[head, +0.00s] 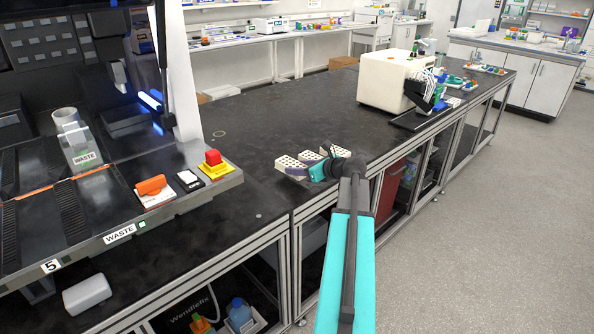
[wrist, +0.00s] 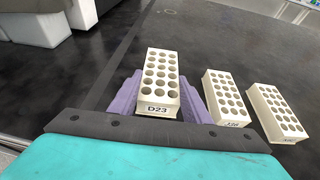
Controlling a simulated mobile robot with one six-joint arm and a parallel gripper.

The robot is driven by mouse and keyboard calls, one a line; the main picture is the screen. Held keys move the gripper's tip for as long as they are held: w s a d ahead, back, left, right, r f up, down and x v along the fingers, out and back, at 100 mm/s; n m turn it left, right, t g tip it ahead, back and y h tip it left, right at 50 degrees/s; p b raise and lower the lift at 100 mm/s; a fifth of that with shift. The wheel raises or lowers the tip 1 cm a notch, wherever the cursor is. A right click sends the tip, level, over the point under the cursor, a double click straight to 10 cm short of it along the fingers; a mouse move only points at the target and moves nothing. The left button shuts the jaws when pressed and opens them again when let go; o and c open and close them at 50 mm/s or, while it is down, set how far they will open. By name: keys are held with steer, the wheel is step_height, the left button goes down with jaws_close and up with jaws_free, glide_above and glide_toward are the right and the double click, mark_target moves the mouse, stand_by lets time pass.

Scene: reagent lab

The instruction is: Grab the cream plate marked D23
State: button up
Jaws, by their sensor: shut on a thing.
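The cream plate marked D23 (wrist: 162,76) is a block with rows of round holes, and its label faces me in the wrist view. My gripper (wrist: 158,100) has purple fingers, one on each side of this plate, and is shut on it. In the head view, my gripper (head: 296,172) is at the front edge of the black bench, and the held plate (head: 288,162) shows at the left of a small row. I cannot tell whether the plate is resting on the bench or just lifted.
Two similar cream plates (wrist: 227,96) (wrist: 277,112) stand to the right of the held one, close by. A cream box-shaped machine (head: 388,80) stands farther along the bench (head: 270,120). A machine with WASTE labels and a red button (head: 213,158) is at the left. The bench behind the plates is clear.

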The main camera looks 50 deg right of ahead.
steer(key=s+a+b, duration=0.1)
steer(key=s+a, duration=0.2)
steer(key=s, duration=0.3)
steer(key=s+a+r+b, duration=0.1)
steer(key=s+a, duration=0.2)
steer(key=s, duration=0.4)
steer(key=shift+a+r+b, duration=0.15)
steer(key=shift+a+b, duration=0.15)
steer(key=shift+b, duration=0.1)
